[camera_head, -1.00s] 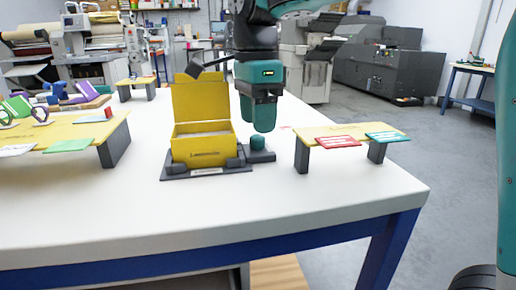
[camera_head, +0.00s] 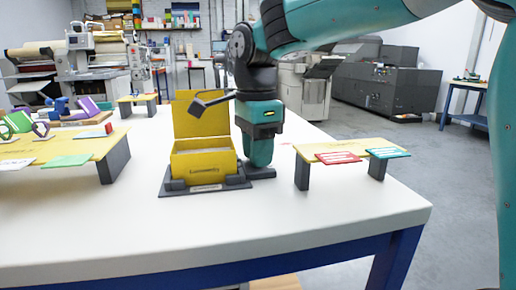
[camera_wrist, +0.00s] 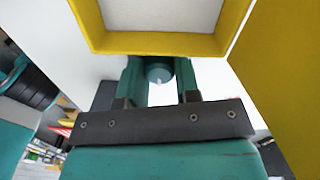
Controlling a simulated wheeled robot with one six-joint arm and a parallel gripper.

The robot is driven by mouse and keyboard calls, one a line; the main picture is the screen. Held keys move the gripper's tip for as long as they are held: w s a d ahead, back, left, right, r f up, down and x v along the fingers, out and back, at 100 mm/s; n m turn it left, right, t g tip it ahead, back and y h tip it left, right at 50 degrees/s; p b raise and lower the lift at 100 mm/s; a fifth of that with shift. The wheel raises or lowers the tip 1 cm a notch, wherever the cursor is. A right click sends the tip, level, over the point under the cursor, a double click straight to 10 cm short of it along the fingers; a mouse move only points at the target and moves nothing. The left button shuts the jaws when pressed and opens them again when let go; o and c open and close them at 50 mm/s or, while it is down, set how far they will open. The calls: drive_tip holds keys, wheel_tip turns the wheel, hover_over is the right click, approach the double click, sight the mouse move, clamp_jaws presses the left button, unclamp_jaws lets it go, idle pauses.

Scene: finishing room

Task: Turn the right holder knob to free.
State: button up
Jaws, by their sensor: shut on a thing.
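A yellow box (camera_head: 203,165) with its lid standing open sits in a dark holder (camera_head: 190,191) on the white table. My gripper (camera_head: 259,164) points down at the right side of the holder, just right of the box. In the wrist view, the teal right holder knob (camera_wrist: 158,73) sits between the two fingers of my gripper (camera_wrist: 159,66), which are shut on it. A small pale mark shows on the knob. The head view hides the knob behind my fingers. The wrist view shows the box rim (camera_wrist: 160,45) close beside the fingers.
A small yellow stand (camera_head: 345,147) with a red card (camera_head: 338,158) and a teal card (camera_head: 388,152) is to the right. A larger yellow stand (camera_head: 40,150) with cards is at left. The table front is clear.

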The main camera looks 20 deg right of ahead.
drive_tip(key=shift+r+n+p, duration=0.25)
drive_tip(key=shift+n+p, duration=0.65)
drive_tip(key=shift+p, duration=0.05)
drive_tip(key=shift+f+n, duration=0.25)
drive_tip(key=shift+n, duration=0.15)
drive_tip(key=o, duration=0.9)
